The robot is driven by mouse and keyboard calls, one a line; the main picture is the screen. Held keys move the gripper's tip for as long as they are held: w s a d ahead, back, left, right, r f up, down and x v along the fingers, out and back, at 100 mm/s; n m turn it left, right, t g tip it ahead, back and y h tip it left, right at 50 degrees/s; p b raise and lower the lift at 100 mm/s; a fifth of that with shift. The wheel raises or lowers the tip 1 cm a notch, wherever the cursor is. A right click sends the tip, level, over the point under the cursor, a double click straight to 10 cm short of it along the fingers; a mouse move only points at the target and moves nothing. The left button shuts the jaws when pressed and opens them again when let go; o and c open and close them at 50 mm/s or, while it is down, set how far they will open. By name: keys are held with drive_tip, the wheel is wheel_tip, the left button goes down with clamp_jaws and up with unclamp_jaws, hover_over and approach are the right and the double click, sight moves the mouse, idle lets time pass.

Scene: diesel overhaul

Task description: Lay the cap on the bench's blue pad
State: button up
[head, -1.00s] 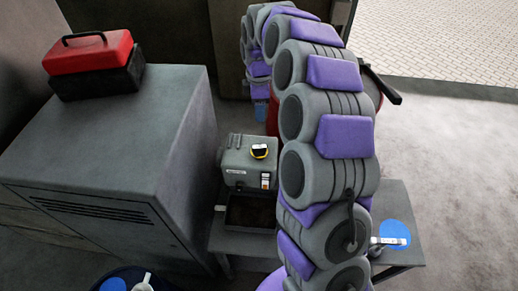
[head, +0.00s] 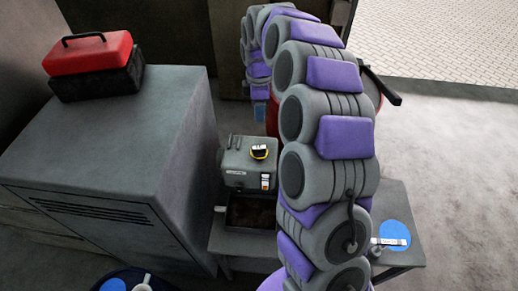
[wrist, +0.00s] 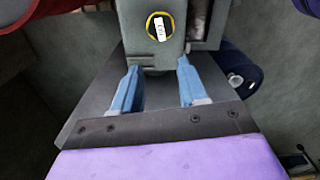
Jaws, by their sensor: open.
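The cap (head: 259,151), with a yellow ring and a white label on its dark face, is on top of the grey engine block (head: 236,166). The cap also shows in the wrist view (wrist: 159,26), at the top middle. My gripper (wrist: 157,84) is open, its two blue fingers apart with nothing between them. The cap lies beyond the fingertips, roughly in line with the gap. In the head view, my arm curves over and its end hangs behind the block. The blue pad (head: 393,231) is a round disc on the grey bench (head: 403,257), right of my arm, with a white label strip across it.
A grey cabinet (head: 110,150) stands left of the block, carrying a red and black toolbox (head: 92,65). A dark tray (head: 250,212) sits in front of the block. A red drum shows partly behind my arm.

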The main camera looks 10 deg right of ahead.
sight(260, 147)
drive_tip(key=f+b, duration=0.2)
drive_tip(key=f, duration=0.1)
drive_tip(key=f+y+b, duration=0.1)
drive_tip(key=f+b, duration=0.1)
drive_tip(key=f+y+b, duration=0.1)
drive_tip(key=f+b, duration=0.1)
drive_tip(key=f, duration=0.1)
drive_tip(key=shift+d+f+n, duration=0.3)
drive_tip(key=shift+d+f, duration=0.05)
drive_tip(key=shift+d, duration=0.05)
drive_tip(key=shift+a+f+b, duration=0.1)
drive_tip(key=shift+f+b, duration=1.3)
drive_tip(key=shift+f, duration=2.9)
drive_tip(key=shift+s, duration=0.1)
clamp_jaws()
